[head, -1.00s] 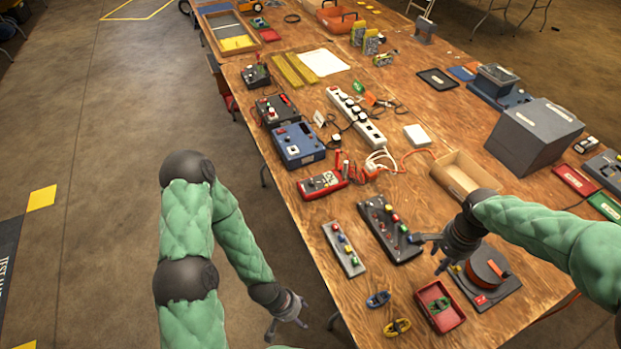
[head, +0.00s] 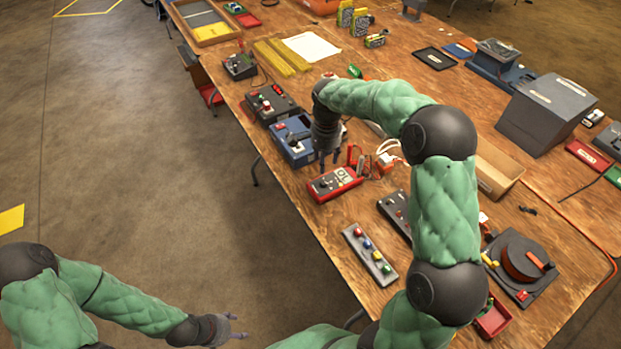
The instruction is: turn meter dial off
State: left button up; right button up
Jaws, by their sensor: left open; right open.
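The red meter (head: 335,184) lies on the wooden table near its left edge. It has a pale display and a dark dial, whose setting is too small to read. My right gripper (head: 330,162) is open and points down just behind the meter's upper edge, in front of the blue box. Whether it touches the meter cannot be told. My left gripper (head: 236,327) is open and empty, low over the floor to the left of the table.
The blue box (head: 291,141) stands just behind the meter, with a dark switch box (head: 270,104) beyond. A strip with coloured buttons (head: 369,255) lies in front. Red probes and cables (head: 384,158) are to the right. My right arm hides part of the table.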

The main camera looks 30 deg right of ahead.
aim_at(324, 182)
notch_tip(324, 182, down, 10)
jog(key=b, duration=0.3)
jog(key=shift+r, duration=0.25)
grip_shut()
